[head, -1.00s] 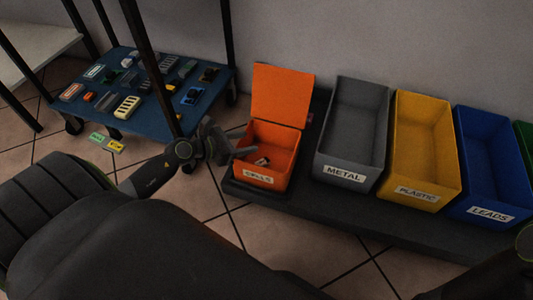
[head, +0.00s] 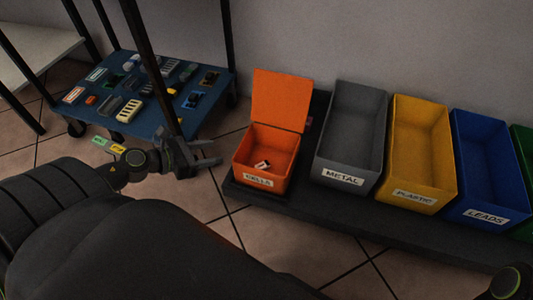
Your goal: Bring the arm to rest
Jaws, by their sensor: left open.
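My left gripper (head: 206,154) is open and empty. It is above the floor, between the blue cart and the orange bin, just left of the bin and apart from it. My left arm (head: 130,164) comes in from the left edge. The orange CELLS bin (head: 262,151) has its lid up, and a small white and dark item (head: 262,165) lies inside. At the lower right corner a dark arm joint of mine (head: 508,284) shows; my right gripper is out of view.
A grey METAL bin (head: 341,179), a yellow PLASTIC bin (head: 414,197) and a blue LEADS bin (head: 487,215) stand on a dark low platform (head: 390,231). A blue cart shelf (head: 210,116) holds several small parts. A dark post (head: 147,57) rises behind the left gripper. Tiled floor is clear in front.

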